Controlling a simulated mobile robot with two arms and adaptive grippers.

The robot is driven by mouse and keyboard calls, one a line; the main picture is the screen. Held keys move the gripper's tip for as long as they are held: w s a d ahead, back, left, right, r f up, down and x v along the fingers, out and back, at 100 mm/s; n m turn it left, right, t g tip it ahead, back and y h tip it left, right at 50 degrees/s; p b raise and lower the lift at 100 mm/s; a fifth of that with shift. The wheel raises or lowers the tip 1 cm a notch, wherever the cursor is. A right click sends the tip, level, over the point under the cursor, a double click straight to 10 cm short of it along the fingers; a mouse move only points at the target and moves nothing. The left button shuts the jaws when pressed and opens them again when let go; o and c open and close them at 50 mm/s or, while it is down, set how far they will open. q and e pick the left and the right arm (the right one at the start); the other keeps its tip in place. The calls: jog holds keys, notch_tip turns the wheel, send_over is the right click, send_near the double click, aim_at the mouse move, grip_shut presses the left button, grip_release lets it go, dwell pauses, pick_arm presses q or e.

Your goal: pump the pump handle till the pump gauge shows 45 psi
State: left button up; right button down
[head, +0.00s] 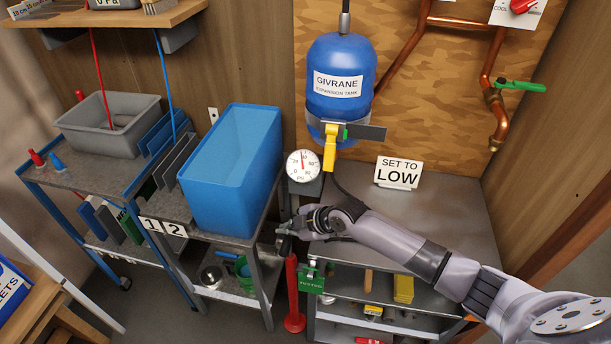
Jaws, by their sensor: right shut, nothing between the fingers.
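The pump is a slim red upright cylinder (292,283) with a round red foot, standing on the floor in front of the grey bench. Its dark top, where the pump handle is, lies right under my right gripper and is mostly hidden. The pump gauge (303,166) is a round white dial at the bench's left end. Its red needle points roughly upward; the exact reading is too small to tell. My right gripper (282,227) is shut and empty at the pump's top; whether it touches the handle I cannot tell. My left gripper is not in view.
A blue expansion tank (342,75) with a yellow-handled tool hangs above the bench (440,220). A "SET TO LOW" sign (397,173) stands on it. A blue bin (233,168) sits left of the pump.

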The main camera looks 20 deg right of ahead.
jog(key=shift+s+f+b, duration=0.15)
jog(key=shift+f+b, duration=0.8)
jog(key=shift+f, duration=0.45)
dwell(0.5)
jog(key=shift+r, duration=0.15)
jog(key=shift+r+p, duration=3.8)
jog(key=shift+r, duration=0.65)
notch_tip(320, 180, up, 6)
jog(key=p, duration=0.5)
send_over(288, 235)
